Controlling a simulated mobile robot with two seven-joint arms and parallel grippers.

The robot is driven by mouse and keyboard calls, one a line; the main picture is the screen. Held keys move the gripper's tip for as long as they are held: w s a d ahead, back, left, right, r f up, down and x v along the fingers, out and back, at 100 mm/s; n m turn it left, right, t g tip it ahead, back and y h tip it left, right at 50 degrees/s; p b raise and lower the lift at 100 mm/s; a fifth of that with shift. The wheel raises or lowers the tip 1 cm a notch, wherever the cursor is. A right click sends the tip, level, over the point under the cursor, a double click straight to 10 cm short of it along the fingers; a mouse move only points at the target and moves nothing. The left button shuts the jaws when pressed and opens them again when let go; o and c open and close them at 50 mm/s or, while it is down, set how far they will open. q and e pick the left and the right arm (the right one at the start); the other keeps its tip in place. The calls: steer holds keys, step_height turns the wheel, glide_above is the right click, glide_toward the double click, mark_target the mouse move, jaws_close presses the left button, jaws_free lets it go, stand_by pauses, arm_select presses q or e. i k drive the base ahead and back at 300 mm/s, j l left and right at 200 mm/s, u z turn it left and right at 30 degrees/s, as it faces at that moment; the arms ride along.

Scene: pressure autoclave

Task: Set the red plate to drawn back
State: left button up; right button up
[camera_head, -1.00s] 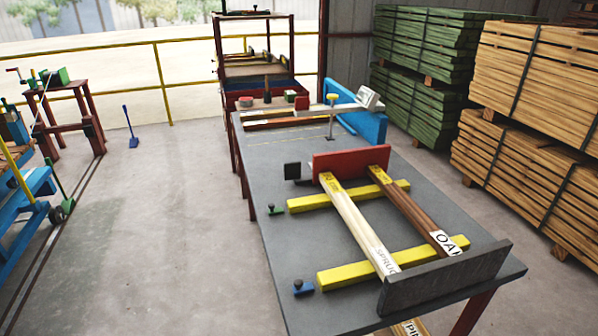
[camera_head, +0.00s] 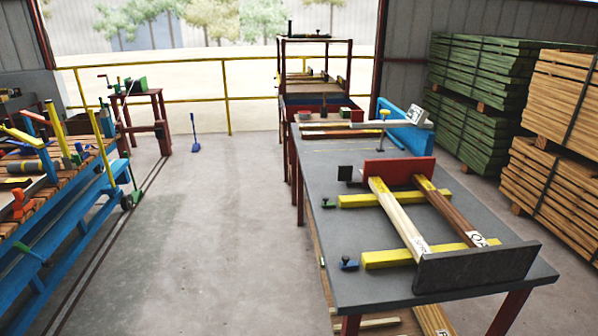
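The red plate (camera_head: 400,172) stands upright on the grey workbench (camera_head: 330,262), across the far ends of two wooden bars. The light bar, labelled in part as spruce (camera_head: 398,217), and the dark brown bar (camera_head: 448,212) lie side by side on two yellow rails (camera_head: 380,200). Their far ends touch or nearly touch the red plate; I cannot tell which. A dark grey plate (camera_head: 478,267) stands across their near ends. A small black square piece (camera_head: 345,173) sits left of the red plate. Neither of my grippers is in view.
A blue knob (camera_head: 349,263) and a green knob (camera_head: 328,203) are on the bench's left edge. A blue slatted table (camera_head: 75,215) with tools stands at left. Open concrete floor (camera_head: 220,240) lies between. Lumber stacks (camera_head: 560,170) stand at right.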

mark_target(394, 172)
steer(key=i+j+u, duration=0.45)
steer(key=i, duration=0.3)
steer(key=i+j, duration=0.15)
steer(key=i, duration=0.3)
steer(key=i+j+z, duration=0.15)
steer(key=i, duration=0.35)
steer(key=i+j, duration=0.25)
steer(key=i, duration=0.2)
steer(key=i+l+z, duration=0.1)
steer(key=i+z, duration=0.75)
steer(key=i+j+z, duration=0.15)
steer(key=i+z, duration=0.15)
steer(key=z, duration=1.85)
